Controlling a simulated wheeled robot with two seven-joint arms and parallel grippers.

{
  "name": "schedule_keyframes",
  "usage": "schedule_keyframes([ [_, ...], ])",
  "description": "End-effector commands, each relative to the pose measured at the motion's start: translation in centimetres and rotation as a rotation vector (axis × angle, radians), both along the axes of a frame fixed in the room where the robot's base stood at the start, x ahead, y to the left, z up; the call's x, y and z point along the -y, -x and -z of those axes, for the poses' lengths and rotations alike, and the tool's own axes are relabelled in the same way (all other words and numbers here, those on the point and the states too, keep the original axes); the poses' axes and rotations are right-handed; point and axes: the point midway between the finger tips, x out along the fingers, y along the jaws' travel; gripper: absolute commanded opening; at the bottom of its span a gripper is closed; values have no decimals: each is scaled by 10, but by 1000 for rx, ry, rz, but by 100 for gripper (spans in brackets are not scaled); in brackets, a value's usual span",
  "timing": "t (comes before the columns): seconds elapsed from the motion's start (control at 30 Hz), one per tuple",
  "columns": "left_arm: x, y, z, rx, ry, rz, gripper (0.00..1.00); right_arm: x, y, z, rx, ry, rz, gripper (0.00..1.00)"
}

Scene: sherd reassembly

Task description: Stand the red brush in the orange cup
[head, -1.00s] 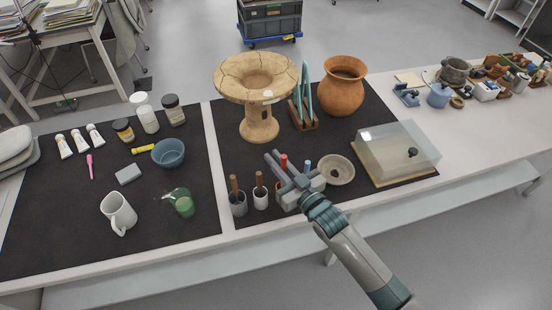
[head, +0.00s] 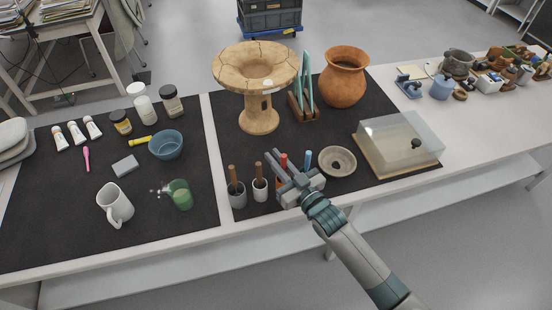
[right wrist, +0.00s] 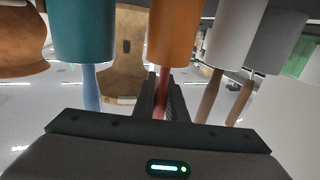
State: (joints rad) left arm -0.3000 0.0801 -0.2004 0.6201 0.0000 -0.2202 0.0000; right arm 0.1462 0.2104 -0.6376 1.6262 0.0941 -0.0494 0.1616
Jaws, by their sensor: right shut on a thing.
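The red brush (head: 283,160) stands upright between the fingers of my right gripper (head: 284,175), which is shut on its handle. In the right wrist view, which is upside down, the red handle (right wrist: 160,105) runs between the dark fingers (right wrist: 160,98) to the mouth of the orange cup (right wrist: 174,35). The brush's lower end appears to be inside the cup, but how deep is hidden. In the head view my gripper covers most of the orange cup. My left gripper is not in view.
A grey cup (head: 237,198) and a white cup (head: 260,191) with brown brushes stand left of my gripper. A blue brush (head: 307,161) stands close on the right; its teal cup (right wrist: 84,30) shows in the wrist view. A shallow bowl (head: 337,161) and clear-covered box (head: 399,143) lie beyond.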

Motion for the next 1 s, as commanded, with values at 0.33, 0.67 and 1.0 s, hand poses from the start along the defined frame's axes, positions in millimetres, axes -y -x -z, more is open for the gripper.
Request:
schedule_keyframes([
  [0.33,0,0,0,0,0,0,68,0,0,0,0,0,0,33],
  [0.67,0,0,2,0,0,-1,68,5,6,1,-1,1,1,33],
  [1.0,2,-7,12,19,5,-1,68,34,47,3,-2,1,0,33],
])
